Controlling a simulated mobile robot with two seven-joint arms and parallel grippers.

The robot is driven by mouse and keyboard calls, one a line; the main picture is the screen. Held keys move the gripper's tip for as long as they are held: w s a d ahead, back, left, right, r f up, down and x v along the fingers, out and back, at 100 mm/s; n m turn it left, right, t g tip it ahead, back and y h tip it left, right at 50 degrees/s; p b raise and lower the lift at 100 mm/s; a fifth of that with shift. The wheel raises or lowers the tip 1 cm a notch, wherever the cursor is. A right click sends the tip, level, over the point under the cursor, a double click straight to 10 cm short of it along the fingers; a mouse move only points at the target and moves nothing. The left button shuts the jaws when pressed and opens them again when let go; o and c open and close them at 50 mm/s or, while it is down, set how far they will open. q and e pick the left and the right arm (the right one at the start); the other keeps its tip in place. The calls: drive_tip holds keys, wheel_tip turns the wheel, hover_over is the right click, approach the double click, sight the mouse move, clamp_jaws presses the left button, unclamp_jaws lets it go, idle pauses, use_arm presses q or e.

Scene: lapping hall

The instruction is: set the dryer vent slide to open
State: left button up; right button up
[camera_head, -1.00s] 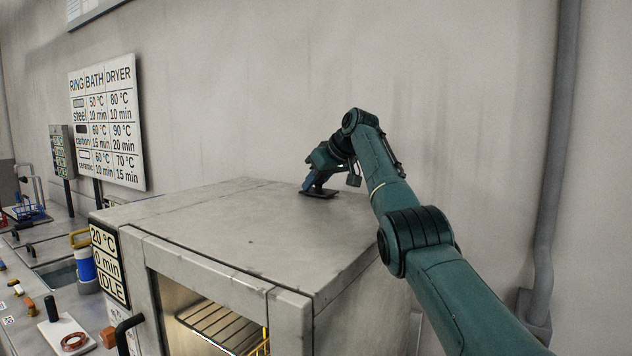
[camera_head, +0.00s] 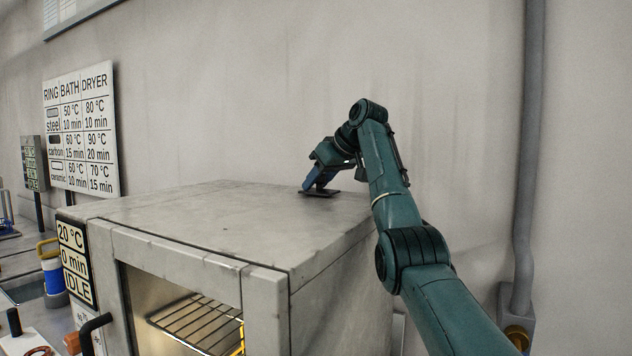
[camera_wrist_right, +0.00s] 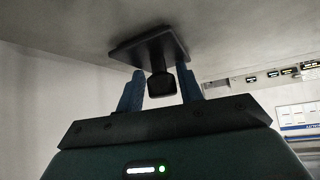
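The dryer vent slide is a dark flat plate (camera_head: 330,193) on the dryer's grey top (camera_head: 200,215), near its back right. In the right wrist view the plate (camera_wrist_right: 150,46) has a short black knob (camera_wrist_right: 162,86). My right gripper (camera_head: 308,187) reaches down to it from the right. The contact faces are partly hidden. My left gripper is not in view.
The dryer's front shows a display (camera_head: 76,262) reading 20 °C, 0 min, IDLE, and a wire rack (camera_head: 195,322) inside. A grey pipe (camera_head: 528,150) runs down the wall at right. Most of the dryer top is clear.

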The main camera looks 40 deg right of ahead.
drive_tip(key=shift+o, duration=1.1)
drive_tip(key=shift+w, duration=0.1)
drive_tip(key=v, duration=1.3)
drive_tip(key=shift+b, duration=0.35)
